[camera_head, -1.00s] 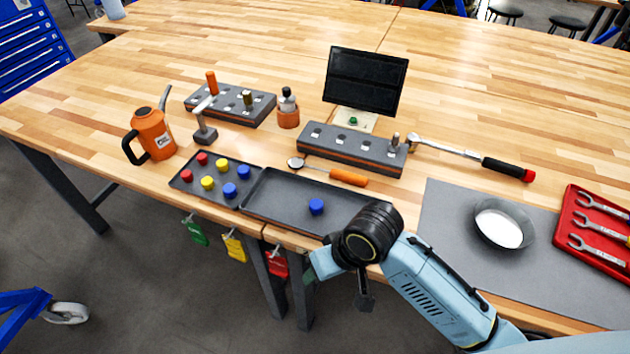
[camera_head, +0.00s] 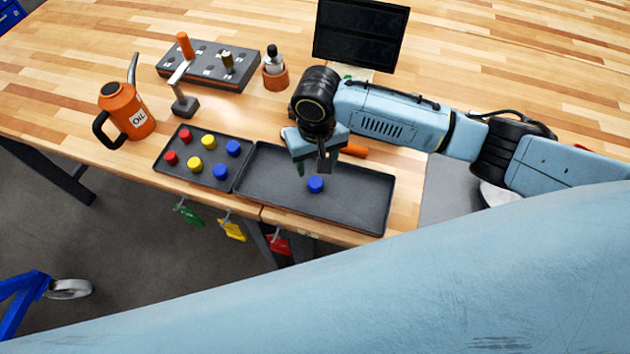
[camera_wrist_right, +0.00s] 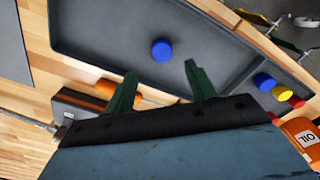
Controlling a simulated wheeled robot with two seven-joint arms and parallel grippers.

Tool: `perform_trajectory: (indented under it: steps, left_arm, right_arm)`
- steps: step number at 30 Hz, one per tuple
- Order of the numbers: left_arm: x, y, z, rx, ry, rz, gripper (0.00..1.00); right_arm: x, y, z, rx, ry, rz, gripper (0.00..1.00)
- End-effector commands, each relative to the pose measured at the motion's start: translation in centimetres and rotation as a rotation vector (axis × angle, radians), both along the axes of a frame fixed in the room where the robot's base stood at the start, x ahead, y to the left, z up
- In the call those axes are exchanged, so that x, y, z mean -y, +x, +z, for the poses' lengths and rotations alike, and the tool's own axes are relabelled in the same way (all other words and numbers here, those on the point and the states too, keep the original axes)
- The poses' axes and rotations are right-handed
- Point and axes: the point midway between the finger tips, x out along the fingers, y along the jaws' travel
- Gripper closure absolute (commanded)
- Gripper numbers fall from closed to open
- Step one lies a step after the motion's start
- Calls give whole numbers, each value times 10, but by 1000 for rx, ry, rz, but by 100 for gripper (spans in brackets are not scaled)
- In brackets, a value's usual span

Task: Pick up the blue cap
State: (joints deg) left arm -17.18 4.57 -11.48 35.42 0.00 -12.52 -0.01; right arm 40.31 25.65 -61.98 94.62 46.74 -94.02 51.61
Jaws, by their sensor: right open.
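A single blue cap (camera_head: 316,184) stands alone in the wide dark tray (camera_head: 362,212). In the right wrist view the blue cap (camera_wrist_right: 161,50) lies a little beyond the fingertips, roughly in line with the gap between them. My right gripper (camera_head: 313,166) hangs over the back part of the tray, just behind the cap in the head view. Its two green fingers (camera_wrist_right: 157,68) are spread apart with nothing between them. They do not appear to touch the cap. My left gripper is not in view.
A smaller tray (camera_head: 214,142) at left holds red, yellow and blue caps. An orange-handled tool (camera_head: 354,150) lies behind the wide tray, near my right gripper. An oil can (camera_head: 125,112), a socket block (camera_head: 200,68) and a monitor (camera_head: 360,35) stand farther back.

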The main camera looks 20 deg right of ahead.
Motion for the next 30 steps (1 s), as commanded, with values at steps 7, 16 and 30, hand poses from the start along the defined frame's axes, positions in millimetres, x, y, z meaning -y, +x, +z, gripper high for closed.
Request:
perform_trajectory:
  steps: [7,16,30]
  left_arm:
    - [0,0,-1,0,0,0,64]
    - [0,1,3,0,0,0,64]
    - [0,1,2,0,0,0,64]
  right_arm:
    - [0,0,-29,1,1,0,44]
    - [-2,-2,-65,0,-1,1,44]
    - [-3,-1,-82,2,1,2,54]
